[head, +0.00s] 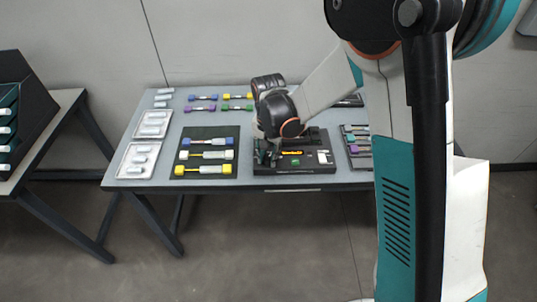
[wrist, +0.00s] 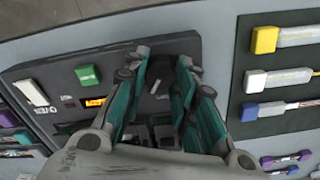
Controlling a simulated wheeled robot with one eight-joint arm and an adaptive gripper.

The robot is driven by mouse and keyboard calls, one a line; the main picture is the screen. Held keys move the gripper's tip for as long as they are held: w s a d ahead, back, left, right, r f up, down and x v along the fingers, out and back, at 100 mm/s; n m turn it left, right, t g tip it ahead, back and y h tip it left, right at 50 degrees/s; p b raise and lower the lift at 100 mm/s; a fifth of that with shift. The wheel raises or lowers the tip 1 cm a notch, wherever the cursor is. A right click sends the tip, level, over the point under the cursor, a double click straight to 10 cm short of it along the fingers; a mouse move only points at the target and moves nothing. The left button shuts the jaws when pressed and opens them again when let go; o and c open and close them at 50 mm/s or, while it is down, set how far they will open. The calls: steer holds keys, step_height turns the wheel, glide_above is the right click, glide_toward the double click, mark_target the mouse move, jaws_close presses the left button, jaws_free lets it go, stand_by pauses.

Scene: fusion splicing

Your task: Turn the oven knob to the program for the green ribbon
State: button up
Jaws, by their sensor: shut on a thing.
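The splicing unit with the oven (head: 317,167) is a black box at the front of the table; its dark top panel fills the middle of the wrist view (wrist: 55,68). On it are a green block (wrist: 87,76) and a small lit orange display (wrist: 95,102), also seen in the head view (head: 292,153). My gripper (head: 266,160) is lowered over the unit's left part. In the wrist view its teal-lined fingers (wrist: 163,68) close around the knob (wrist: 157,87), of which only a pale mark and dark part show. The knob's setting cannot be read.
A black mat (head: 230,165) with blue, white and yellow-ended pieces lies left of the unit. Pairs with blue, yellow, purple and green ends, including a green one (head: 237,108), lie behind it. White trays (head: 120,170) stand at the left edge. Another rack (head: 347,150) stands right.

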mark_target(269, 157)
steer(key=shift+s+m, duration=0.1)
steer(key=shift+m, duration=1.9)
steer(key=o, duration=1.1)
step_height(269, 157, up, 12)
